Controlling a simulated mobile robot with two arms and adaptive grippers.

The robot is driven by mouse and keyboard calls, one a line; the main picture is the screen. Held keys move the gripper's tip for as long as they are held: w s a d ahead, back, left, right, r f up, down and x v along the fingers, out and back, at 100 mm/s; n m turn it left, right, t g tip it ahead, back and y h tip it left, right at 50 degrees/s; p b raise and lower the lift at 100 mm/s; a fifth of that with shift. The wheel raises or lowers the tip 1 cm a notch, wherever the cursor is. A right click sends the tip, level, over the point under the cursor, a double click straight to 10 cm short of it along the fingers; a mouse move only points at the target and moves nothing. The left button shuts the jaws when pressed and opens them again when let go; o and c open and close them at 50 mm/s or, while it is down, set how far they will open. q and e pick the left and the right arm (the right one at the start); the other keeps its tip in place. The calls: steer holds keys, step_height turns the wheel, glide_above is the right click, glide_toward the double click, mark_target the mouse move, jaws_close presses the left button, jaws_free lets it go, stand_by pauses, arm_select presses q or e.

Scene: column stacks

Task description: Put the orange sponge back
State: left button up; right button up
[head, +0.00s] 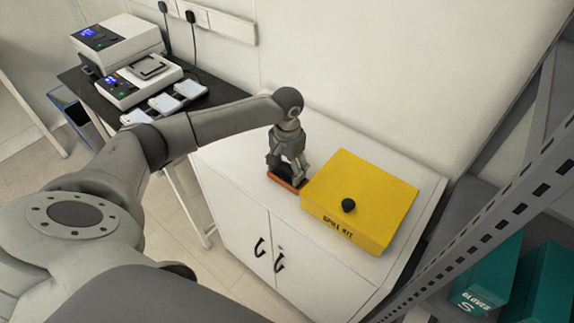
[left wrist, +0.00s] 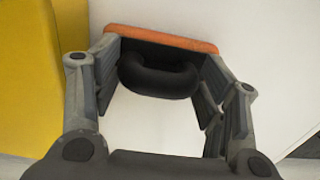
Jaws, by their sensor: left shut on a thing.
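The orange sponge (head: 285,183) shows as a low orange piece with a dark part on top, at the left side of the yellow spill kit box (head: 362,198) on the white cabinet. In the left wrist view the orange sponge (left wrist: 160,39) is a strip behind a black rounded loop that looks like its handle (left wrist: 160,76). My left gripper (head: 287,172) points down and is shut on it, with a finger on each side of the black loop. I cannot tell whether the sponge rests on the cabinet top. My right gripper is not in view.
A metal shelf rack (head: 505,205) with teal glove boxes (head: 487,275) stands at right. A dark bench (head: 205,97) with scales (head: 140,80) stands at left.

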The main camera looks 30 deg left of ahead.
mark_target(287, 166)
arm_select(q)
steer(key=o, duration=1.1)
steer(key=shift+f, duration=0.1)
steer(key=shift+c, duration=0.2)
step_height(287, 166, up, 12)
steer(key=b, duration=0.2)
steer(key=shift+s, duration=0.1)
